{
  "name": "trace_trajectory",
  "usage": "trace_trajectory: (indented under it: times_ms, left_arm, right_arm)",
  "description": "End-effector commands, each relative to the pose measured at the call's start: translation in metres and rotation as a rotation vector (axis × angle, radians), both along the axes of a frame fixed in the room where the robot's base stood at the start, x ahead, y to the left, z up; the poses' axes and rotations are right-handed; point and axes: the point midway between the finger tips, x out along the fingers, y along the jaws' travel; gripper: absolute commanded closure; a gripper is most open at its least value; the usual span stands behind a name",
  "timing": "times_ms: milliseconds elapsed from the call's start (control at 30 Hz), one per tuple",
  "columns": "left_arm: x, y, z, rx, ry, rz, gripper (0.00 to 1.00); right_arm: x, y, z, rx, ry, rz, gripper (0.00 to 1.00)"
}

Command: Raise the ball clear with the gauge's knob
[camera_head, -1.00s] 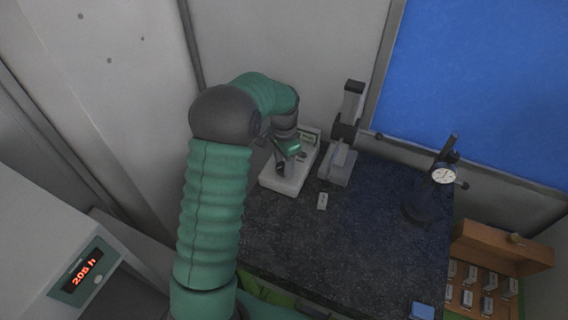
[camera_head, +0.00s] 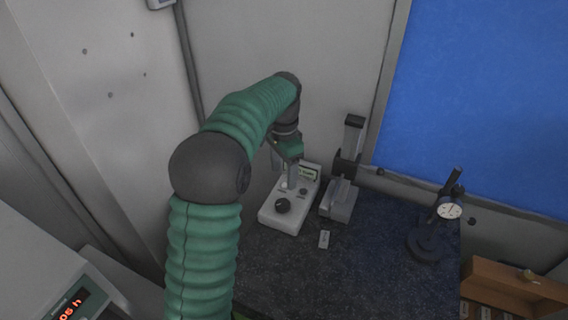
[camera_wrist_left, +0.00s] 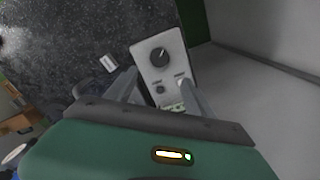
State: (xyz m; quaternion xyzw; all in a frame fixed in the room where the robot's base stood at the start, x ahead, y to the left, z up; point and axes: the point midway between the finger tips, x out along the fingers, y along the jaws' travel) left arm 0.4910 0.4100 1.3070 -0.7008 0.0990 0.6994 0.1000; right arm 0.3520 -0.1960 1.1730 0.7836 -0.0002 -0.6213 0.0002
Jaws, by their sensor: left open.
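A white box (camera_head: 275,220) with a large black knob (camera_head: 283,205) stands at the back left of the dark bench. The wrist view shows the knob (camera_wrist_left: 160,57), a smaller dark knob (camera_wrist_left: 160,89) and a small display. A dial gauge (camera_head: 450,211) with a round white face is on a black stand at the right. I cannot make out a ball, nor which knob belongs to a gauge. My left gripper (camera_head: 292,180) is open over the box's far half, beyond the large knob. In the wrist view its fingers (camera_wrist_left: 157,95) spread across the box, apart from the knob. My right gripper is out of view.
A grey column stand (camera_head: 340,200) rises just right of the box. A small white tag (camera_head: 324,239) lies on the bench (camera_head: 350,275). A wooden case (camera_head: 515,285) is at lower right. Walls close in behind and left. The middle of the bench is clear.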

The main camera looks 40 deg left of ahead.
Motion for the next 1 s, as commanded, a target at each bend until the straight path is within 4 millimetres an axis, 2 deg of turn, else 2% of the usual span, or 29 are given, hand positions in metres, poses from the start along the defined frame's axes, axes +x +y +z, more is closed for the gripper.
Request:
trace_trajectory:
  times_ms: [133,300,1000]
  left_arm:
    - [0.002,0.001,0.033,0.001,-0.002,-0.001,0.38]
    - [0.001,0.001,0.05,0.0,0.0,-0.001,0.38]
    - [0.001,0.001,0.051,0.0,0.0,0.0,0.38]
  right_arm:
    - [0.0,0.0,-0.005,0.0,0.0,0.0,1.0]
    - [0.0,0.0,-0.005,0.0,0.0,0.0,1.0]
    - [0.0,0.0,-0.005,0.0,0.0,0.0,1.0]
